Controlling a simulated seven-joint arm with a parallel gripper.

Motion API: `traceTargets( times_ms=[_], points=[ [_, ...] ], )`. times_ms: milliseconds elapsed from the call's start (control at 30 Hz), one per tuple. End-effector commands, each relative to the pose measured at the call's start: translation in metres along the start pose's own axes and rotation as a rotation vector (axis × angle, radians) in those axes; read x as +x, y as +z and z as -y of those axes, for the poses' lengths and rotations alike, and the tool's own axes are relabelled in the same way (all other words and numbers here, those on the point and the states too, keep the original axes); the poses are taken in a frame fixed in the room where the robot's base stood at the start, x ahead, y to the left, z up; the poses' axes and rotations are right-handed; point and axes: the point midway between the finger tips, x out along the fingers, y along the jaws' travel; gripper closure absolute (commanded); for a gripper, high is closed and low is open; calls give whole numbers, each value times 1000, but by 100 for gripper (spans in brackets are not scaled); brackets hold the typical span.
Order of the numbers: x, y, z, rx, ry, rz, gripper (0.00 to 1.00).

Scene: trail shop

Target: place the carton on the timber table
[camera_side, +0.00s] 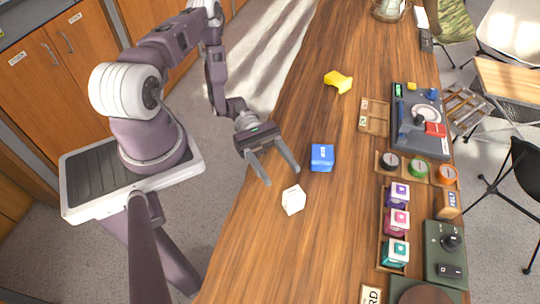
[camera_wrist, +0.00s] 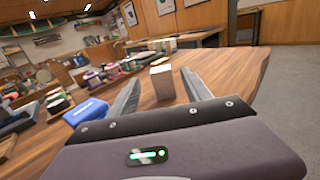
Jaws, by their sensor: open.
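The carton (camera_side: 293,200) is a small white box on the timber table (camera_side: 330,230), near its left edge in the side view. The fingers look apart from the carton, though the exact gap is hard to tell.
A blue box (camera_side: 322,157) lies close to the right finger in the side view. A yellow object (camera_side: 338,81) is farther back. A wooden rack (camera_side: 381,225) of coloured boxes and a dark green device (camera_side: 445,252) line the right side. Table around the carton is clear.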

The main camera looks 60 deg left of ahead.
Motion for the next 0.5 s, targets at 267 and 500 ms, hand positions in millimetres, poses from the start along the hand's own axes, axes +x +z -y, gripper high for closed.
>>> traceTargets(
  times_ms=[267, 500],
  points=[
    [-66, -1, 0, 1, 1, -2, 43],
    [-86, 24, -6, 66, -107, -115, 43]
  ],
)
